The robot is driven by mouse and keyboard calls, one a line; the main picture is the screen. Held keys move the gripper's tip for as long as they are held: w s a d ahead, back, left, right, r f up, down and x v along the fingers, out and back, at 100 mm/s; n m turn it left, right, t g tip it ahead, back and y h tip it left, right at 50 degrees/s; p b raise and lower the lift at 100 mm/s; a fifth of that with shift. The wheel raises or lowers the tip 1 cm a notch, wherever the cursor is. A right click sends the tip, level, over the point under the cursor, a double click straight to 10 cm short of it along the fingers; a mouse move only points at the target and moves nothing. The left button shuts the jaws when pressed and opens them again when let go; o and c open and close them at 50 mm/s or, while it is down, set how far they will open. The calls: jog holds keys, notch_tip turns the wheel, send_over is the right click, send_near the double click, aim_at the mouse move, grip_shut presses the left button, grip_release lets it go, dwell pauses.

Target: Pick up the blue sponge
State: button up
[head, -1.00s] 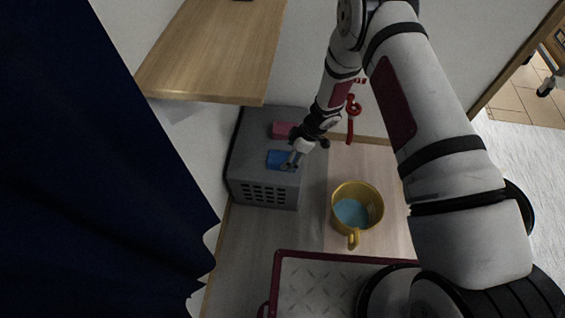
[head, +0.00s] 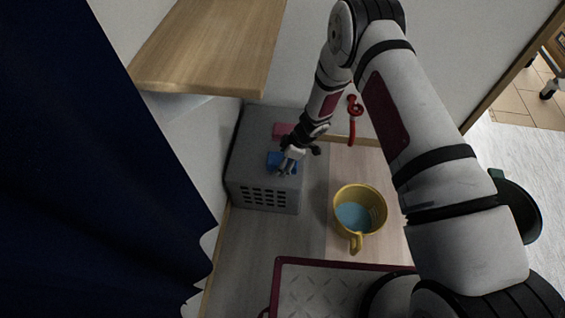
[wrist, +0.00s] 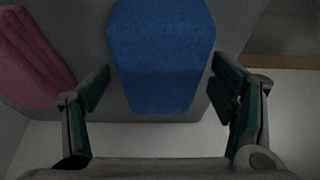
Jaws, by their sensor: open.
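The blue sponge (head: 276,159) lies on top of a grey box (head: 262,197) with slotted holes in its front. In the wrist view the sponge (wrist: 160,60) fills the upper middle, and its lower end reaches between the fingertips. My gripper (head: 288,168) is open over the sponge and partly hides it in the head view. In the wrist view the fingers of my gripper (wrist: 160,90) stand apart on the left and right of the sponge, with a gap on each side. The sponge's far end is cut off by the picture's top edge.
A pink sponge (head: 283,129) lies on the box beside the blue one. A yellow bucket (head: 373,199) with blue contents stands right of the box. A wooden shelf (head: 210,45) overhangs the back left. A dark curtain (head: 90,180) hangs left. A red-rimmed tray (head: 310,262) lies in front.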

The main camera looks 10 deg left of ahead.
aim_at(278, 159)
jog(key=shift+f, duration=0.25)
dwell(0.3)
jog(key=c, duration=1.1)
jog(key=shift+c, duration=0.2)
jog(key=shift+r, duration=0.6)
notch_tip(278, 159, up, 4)
jog(key=p, duration=0.2)
jog(key=shift+f+p, duration=0.2)
jog(key=shift+p, duration=0.15)
jog(key=s+d, duration=0.2)
jog(key=s, duration=0.5)
jog(key=s+d, duration=0.2)
jog(key=s, duration=0.6)
jog(key=shift+s+d+r+p, duration=0.2)
jog(key=shift+d+r+p, duration=0.05)
jog(key=shift+r+p, duration=0.1)
